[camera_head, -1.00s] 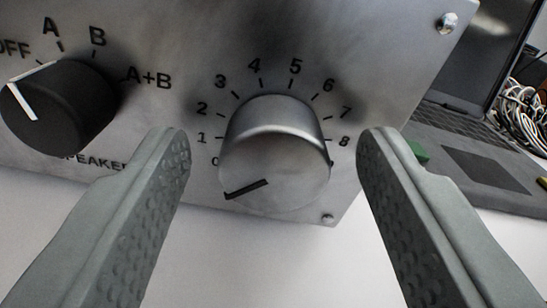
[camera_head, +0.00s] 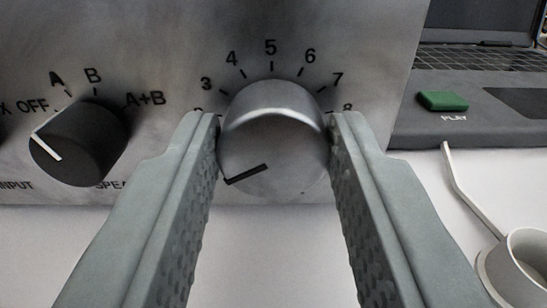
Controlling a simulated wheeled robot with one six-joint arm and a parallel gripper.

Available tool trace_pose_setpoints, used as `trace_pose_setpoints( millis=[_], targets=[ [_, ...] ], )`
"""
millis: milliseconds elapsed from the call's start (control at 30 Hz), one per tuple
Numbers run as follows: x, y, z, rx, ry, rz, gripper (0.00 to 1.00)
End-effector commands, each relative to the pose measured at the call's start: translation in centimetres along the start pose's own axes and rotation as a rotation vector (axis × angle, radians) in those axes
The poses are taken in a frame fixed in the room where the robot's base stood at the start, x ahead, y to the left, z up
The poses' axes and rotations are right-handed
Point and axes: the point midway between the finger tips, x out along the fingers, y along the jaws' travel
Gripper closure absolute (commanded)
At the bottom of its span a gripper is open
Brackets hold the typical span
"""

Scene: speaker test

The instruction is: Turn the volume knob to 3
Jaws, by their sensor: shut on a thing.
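The silver volume knob (camera_head: 285,130) is on the metal front panel (camera_head: 190,45) in the middle of the view. Its black pointer mark (camera_head: 247,174) points to the lower left, toward the low end of the scale. Numbers 3 (camera_head: 206,84) to 8 show around its top; 2 is partly covered, and 0 and 1 are hidden behind the left finger. My gripper (camera_head: 272,135) is shut on the knob, with one textured grey finger against each side.
A black speaker selector knob (camera_head: 85,145) with a white pointer is left of my gripper. At right are a laptop (camera_head: 475,60), a green PLAY button (camera_head: 442,100) and a white cup (camera_head: 525,262) with a thin white stick (camera_head: 468,195). White table surface is clear below the panel.

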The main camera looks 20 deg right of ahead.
Motion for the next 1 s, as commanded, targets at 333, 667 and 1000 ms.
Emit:
trace_pose_setpoints(
  millis=[333,667,1000],
  targets=[
    [-0.02,0.13,0.06,0.327,-0.001,0.0,0.89],
    [-0.03,0.25,0.13,0.64,-0.001,0.0,0.89],
    [-0.03,0.35,0.23,0.921,-0.001,0.001,0.89]
  ],
)
